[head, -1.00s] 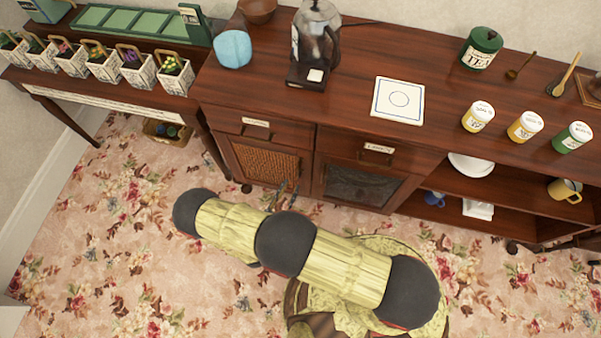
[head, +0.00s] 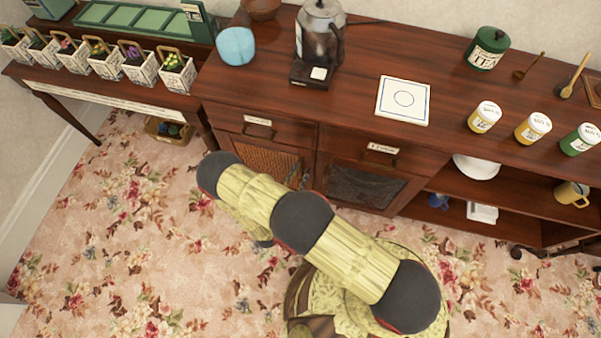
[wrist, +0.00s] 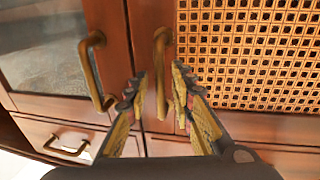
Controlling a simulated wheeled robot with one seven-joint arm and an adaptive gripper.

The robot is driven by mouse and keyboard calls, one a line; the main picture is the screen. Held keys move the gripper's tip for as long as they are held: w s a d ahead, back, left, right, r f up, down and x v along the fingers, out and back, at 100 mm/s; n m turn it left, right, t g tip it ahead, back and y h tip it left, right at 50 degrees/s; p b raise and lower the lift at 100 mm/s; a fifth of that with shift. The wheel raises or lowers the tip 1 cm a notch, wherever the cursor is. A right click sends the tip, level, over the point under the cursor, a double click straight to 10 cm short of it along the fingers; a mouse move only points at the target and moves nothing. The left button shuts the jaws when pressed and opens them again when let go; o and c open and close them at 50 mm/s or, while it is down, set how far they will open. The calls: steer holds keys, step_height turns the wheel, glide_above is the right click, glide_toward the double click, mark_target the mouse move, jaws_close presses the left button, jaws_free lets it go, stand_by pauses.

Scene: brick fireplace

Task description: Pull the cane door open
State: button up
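The cane door (head: 266,160) is the woven-panel door at the left of the brown cabinet; it looks closed, its lower part hidden behind my arm. In the wrist view its cane panel (wrist: 250,50) fills the upper right, with a brass bar handle (wrist: 160,65) on its left frame. My gripper (wrist: 159,92) is open, one finger on each side of the lower end of this handle. I cannot tell whether either finger touches it. In the head view my gripper (head: 300,180) is small and partly hidden at the cabinet front.
A glass door (wrist: 45,45) with its own brass handle (wrist: 92,70) is close beside the left finger. A drawer handle (wrist: 67,145) shows at the lower left. A side table (head: 110,85) with plant baskets stands left of the cabinet. The flowered carpet in front is clear.

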steer(key=shift+c, duration=0.6)
jaws_close()
